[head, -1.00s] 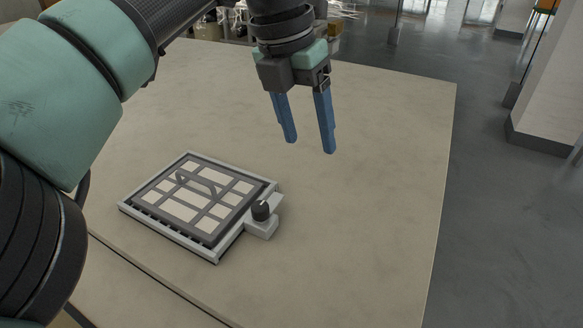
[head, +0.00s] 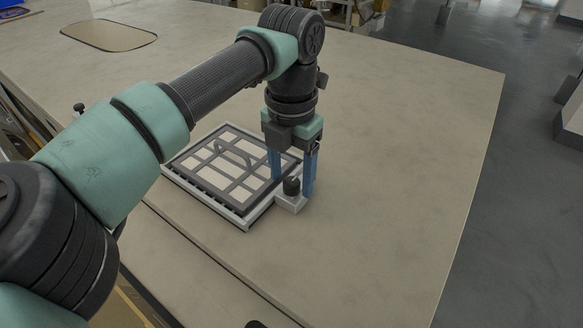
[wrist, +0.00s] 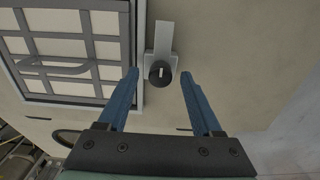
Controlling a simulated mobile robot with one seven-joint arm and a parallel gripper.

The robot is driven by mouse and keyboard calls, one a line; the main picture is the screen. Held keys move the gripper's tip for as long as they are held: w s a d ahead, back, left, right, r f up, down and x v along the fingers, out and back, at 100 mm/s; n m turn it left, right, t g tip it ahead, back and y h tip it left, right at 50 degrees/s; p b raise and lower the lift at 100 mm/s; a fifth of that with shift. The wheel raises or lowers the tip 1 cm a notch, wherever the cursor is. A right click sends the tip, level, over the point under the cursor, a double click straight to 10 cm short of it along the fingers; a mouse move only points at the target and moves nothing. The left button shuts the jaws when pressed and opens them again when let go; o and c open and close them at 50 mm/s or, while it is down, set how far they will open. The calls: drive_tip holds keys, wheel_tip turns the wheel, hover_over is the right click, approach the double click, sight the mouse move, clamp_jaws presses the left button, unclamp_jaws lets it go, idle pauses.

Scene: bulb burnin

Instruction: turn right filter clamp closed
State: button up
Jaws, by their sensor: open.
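The right filter clamp (head: 291,187) is a dark round knob on a small light-grey block at the right side of the filter frame (head: 247,222). In the wrist view the knob (wrist: 160,73) carries a pale line pointing roughly up and down in the picture. My gripper (head: 292,188) is open, its blue fingers pointing down on either side of the knob. In the wrist view the fingertips (wrist: 160,74) lie left and right of the knob with gaps; contact is not seen. The filter panel (head: 225,165) has pale cells, grey bars and an arched handle.
The frame lies on a wide beige table (head: 400,150) with free room to the right and in front. A dark-rimmed rounded panel (head: 108,35) lies at the far left. A small dark knob (head: 79,108) shows at the left.

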drive_tip(key=shift+f, duration=0.35)
clamp_jaws()
